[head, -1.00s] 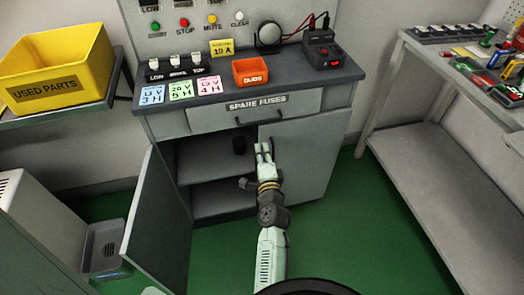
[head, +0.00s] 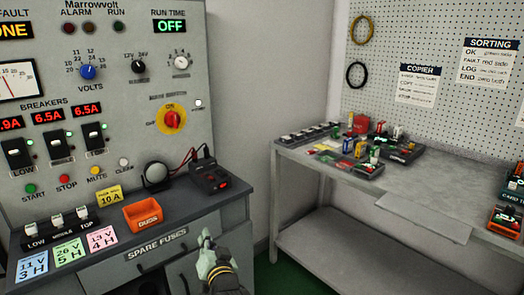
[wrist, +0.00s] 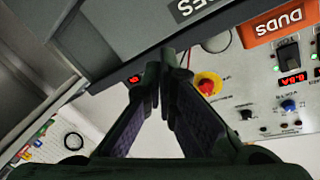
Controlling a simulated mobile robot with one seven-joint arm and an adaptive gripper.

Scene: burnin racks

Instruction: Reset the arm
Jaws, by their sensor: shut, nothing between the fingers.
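My gripper (head: 205,236) shows at the bottom middle of the head view, pale green with a dark wrist. It is in front of the cabinet's spare fuses drawer (head: 155,250), to the right of its label. In the wrist view my gripper (wrist: 165,62) has its two dark fingers meeting at the tips, with nothing between them. Whether it touches the cabinet cannot be told.
The grey panel (head: 110,130) with dials and breakers rises at left. An orange DUDS bin (head: 142,216) and a black tester (head: 209,178) stand on the cabinet top. A workbench (head: 430,185) with small coloured parts stands at right. Green floor shows between them.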

